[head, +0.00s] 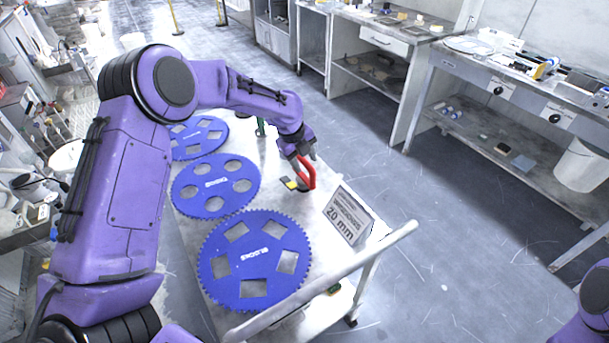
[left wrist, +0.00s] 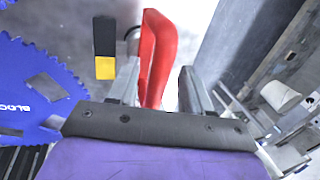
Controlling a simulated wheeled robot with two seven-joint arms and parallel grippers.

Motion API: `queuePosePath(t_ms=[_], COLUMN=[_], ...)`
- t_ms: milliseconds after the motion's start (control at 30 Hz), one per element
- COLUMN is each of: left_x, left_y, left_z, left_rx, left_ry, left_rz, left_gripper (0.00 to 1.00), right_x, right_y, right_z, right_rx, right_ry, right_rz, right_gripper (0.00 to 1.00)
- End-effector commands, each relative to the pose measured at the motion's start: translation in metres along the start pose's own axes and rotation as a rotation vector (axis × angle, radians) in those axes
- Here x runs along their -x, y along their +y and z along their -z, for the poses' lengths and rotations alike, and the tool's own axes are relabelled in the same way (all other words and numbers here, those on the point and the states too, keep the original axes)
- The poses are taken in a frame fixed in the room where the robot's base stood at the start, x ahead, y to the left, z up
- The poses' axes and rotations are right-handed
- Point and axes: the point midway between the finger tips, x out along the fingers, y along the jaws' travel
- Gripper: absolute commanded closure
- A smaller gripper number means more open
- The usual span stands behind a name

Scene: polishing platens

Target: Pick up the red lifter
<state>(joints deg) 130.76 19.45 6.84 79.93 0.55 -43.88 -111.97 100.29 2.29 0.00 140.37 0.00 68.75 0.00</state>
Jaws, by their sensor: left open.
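The red lifter (head: 308,174) stands on the white cart top near its right edge, beside the blue discs. In the left wrist view the red lifter (left wrist: 158,50) rises between the two fingers of my left gripper. My left gripper (head: 303,158) is open and reaches down at the lifter. In the left wrist view the fingers of the left gripper (left wrist: 158,85) stand on either side of the red handle; contact cannot be told. The lifter's base is partly hidden. Part of my right arm shows at the lower right, but its gripper does not.
Three blue toothed discs, the nearest (head: 254,262), the middle (head: 214,185) and the far one (head: 198,138), lie along the cart. A "20 mm" sign (head: 347,215) stands near the cart's handle rail (head: 330,280). A black and yellow block (left wrist: 105,48) lies beside the lifter. Benches line the right.

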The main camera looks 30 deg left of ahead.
Motion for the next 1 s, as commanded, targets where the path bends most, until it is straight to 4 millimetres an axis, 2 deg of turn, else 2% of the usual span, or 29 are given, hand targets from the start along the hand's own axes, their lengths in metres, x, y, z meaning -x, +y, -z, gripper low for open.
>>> queuePosePath(t_ms=[100, 267, 367, 400, 433, 1000], left_x=[-0.0070, -0.0073, -0.0072, -0.0072, -0.0072, -0.0082], left_y=[-0.0001, -0.0001, 0.0000, 0.0001, 0.0002, 0.0017], left_z=[0.0002, 0.0002, 0.0001, 0.0002, 0.0002, 0.0003], left_rx=[0.000, 0.000, 0.000, 0.000, 0.000, 0.001], left_ry=[0.000, 0.000, 0.000, 0.000, 0.000, 0.001], left_rz=[0.000, 0.001, 0.001, 0.001, 0.001, -0.003], left_gripper=[0.51, 0.51, 0.80, 0.93, 1.00, 1.00], right_x=[0.0019, 0.0012, 0.0012, 0.0012, 0.0012, 0.0010], right_y=[0.0002, 0.0003, 0.0003, 0.0003, 0.0003, 0.0002], right_z=[0.0007, 0.0003, 0.0002, 0.0002, 0.0002, 0.0002], right_rx=[0.000, 0.000, 0.000, 0.000, 0.000, 0.000], right_ry=[0.000, -0.001, -0.001, -0.001, -0.001, 0.000], right_rz=[0.000, 0.000, 0.000, 0.000, 0.000, 0.000], right_gripper=[0.57, 0.57, 0.57, 0.57, 0.57, 0.57])
